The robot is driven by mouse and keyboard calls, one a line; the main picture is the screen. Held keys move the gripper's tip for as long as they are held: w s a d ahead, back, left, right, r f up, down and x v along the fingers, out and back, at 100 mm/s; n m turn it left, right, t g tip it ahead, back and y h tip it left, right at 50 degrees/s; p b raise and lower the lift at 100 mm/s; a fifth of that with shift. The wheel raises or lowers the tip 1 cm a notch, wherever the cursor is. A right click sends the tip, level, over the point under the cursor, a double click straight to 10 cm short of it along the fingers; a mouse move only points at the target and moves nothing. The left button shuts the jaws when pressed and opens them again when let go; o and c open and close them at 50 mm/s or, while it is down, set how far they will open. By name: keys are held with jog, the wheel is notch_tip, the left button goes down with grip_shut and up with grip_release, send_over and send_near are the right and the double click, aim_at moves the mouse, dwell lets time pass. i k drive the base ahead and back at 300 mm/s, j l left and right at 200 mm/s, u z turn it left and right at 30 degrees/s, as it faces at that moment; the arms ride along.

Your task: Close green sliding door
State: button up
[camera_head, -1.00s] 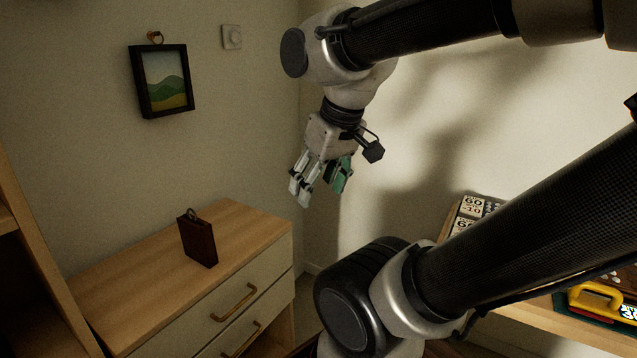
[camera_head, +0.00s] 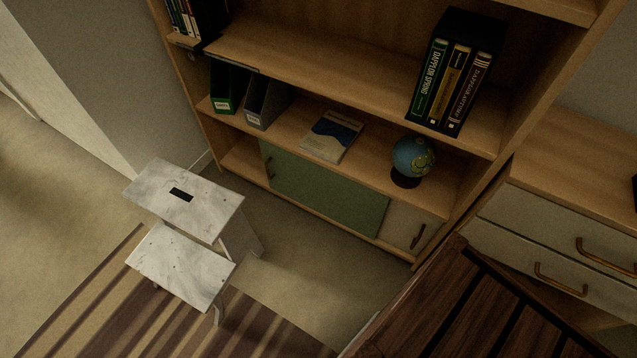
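The green sliding door (camera_head: 325,192) is in the low cabinet at the bottom of the wooden bookcase. A small dark handle (camera_head: 269,166) is at its left end. To the left of the door, the cabinet is open and shows its bare wooden inside (camera_head: 240,157). A pale sliding door (camera_head: 408,224) with a bronze handle (camera_head: 418,236) shows at the right end, beside the green door. My gripper is not in view.
A two-step marble-look stool (camera_head: 190,265) stands on the striped rug, in front and left of the cabinet. A dark slatted wooden surface (camera_head: 470,310) fills the lower right, near drawers (camera_head: 560,240). A globe (camera_head: 413,157) and book (camera_head: 332,136) sit above the door.

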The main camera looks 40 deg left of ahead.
aim_at(358, 208)
jog(key=u, duration=1.85)
jog(key=l+u, duration=0.5)
jog(key=k+l+u, duration=0.15)
jog(key=l+u, duration=0.15)
jog(key=u, duration=0.2)
